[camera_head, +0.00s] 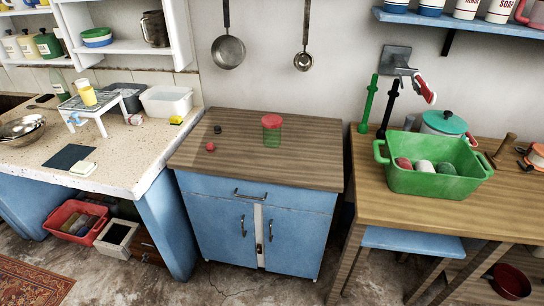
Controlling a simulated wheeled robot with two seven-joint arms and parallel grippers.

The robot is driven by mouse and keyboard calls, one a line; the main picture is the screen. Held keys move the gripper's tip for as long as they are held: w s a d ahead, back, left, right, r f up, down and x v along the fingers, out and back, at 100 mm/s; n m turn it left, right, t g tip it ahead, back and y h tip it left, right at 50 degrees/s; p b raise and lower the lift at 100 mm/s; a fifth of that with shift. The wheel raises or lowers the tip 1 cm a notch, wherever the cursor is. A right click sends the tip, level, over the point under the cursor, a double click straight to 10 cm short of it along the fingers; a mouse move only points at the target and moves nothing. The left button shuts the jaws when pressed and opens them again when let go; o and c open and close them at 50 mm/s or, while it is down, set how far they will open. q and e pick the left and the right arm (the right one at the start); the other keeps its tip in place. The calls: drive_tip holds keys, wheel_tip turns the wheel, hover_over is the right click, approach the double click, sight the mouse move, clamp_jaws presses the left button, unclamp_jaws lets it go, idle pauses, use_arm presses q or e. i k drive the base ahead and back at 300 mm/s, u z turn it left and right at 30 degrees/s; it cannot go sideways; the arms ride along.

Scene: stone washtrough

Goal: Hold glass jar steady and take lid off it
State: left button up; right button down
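A glass jar (272,138) with a green tint stands upright on the wooden top of the blue cabinet (300,170), right of the middle and toward the back. A red lid (272,121) sits on top of the jar. Neither of my grippers is in view, and nothing touches the jar.
A small red thing (210,147) and a small dark thing (217,129) lie on the cabinet top to the left; the rest is clear. The stone counter (120,180) is at left. At right, a wooden table (375,205) bears a green tub (435,183).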

sight(272, 138)
drive_tip(key=z, duration=1.65)
drive_tip(key=i, duration=0.9)
drive_tip(key=u, duration=0.5)
drive_tip(key=i, duration=1)
drive_tip(key=u, duration=0.95)
